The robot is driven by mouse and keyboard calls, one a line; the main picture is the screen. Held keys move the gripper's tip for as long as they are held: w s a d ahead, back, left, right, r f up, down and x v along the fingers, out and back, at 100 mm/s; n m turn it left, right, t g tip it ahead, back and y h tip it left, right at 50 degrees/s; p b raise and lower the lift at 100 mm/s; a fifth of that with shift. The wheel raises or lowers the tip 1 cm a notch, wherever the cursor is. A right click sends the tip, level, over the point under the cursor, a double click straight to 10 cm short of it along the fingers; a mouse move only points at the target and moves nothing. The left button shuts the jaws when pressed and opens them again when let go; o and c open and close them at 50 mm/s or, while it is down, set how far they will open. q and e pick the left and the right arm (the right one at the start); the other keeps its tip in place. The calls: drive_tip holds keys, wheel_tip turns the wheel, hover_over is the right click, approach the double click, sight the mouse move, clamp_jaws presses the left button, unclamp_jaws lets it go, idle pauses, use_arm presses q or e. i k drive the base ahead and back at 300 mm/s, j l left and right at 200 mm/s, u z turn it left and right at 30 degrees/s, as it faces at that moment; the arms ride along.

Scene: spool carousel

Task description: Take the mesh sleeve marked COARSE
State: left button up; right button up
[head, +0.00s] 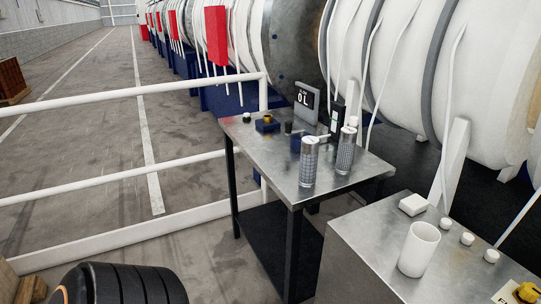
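Two grey mesh sleeves stand upright close together on the metal table (265,150). The nearer mesh sleeve (310,162) is on the left, and the farther mesh sleeve (346,152) is just behind it to the right. Both have pale tops. I cannot read a COARSE mark on either one. A black ribbed rounded part, which seems to be mine, shows at the bottom left. Neither of my grippers is in view.
A nearer grey bench holds a white cup (419,249) and small white pieces. White railings (130,175) run left.

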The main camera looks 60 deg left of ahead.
sight(309, 148)
drive_tip(key=u, duration=1.4)
drive_tip(key=i+j+z, duration=0.15)
drive_tip(key=z, duration=0.25)
drive_tip(key=i+j+z, duration=0.15)
drive_tip(key=j+z, duration=0.25)
drive_tip(key=i+j+z, duration=0.1)
drive_tip(key=j, duration=0.5)
drive_tip(key=i+j+z, duration=0.15)
drive_tip(key=j, duration=0.45)
drive_tip(key=i+j+z, duration=0.1)
drive_tip(key=j, duration=0.55)
